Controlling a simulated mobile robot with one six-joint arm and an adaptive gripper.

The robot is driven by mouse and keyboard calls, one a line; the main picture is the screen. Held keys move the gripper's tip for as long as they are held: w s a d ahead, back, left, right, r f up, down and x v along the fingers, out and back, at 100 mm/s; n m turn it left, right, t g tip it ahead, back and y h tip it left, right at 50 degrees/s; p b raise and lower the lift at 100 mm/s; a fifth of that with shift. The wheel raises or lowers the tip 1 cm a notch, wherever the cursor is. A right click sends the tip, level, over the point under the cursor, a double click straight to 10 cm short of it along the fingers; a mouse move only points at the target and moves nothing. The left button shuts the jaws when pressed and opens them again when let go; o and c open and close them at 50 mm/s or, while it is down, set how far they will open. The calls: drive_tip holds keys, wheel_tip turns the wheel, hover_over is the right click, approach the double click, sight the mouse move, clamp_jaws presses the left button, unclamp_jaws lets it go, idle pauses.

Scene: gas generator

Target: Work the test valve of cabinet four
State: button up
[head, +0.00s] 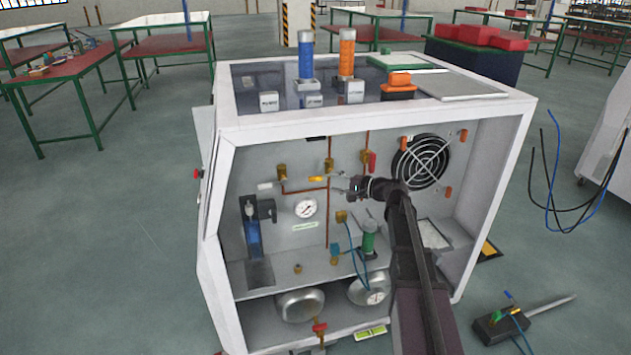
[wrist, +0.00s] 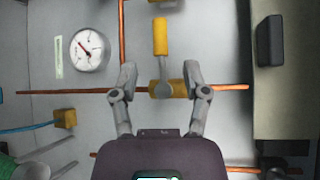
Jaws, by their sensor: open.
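The cabinet (head: 222,230) stands open at the front, with copper pipes and brass valves on its back panel. One valve has a yellow handle (head: 316,179); in the wrist view the handle (wrist: 160,36) points away from my gripper, and its brass body (wrist: 168,89) sits on a copper pipe. My gripper (head: 341,184) is open and empty in front of the panel, just right of the yellow handle in the head view. In the wrist view its fingertips (wrist: 159,72) flank the valve's grey stem, with the handle beyond them. I cannot tell whether they touch it. No label naming the test valve is readable.
A round gauge (head: 305,208) is below left of the handle. A red handle (head: 371,160) and a fan grille (head: 420,161) are to the right. A green cylinder (head: 369,238) with blue tubing stands below. A black box (head: 502,326) lies on the floor at right.

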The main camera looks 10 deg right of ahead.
sight(319, 179)
drive_tip(key=x, duration=0.7)
drive_tip(key=shift+a+b, duration=0.1)
drive_tip(key=shift+b, duration=0.3)
clamp_jaws()
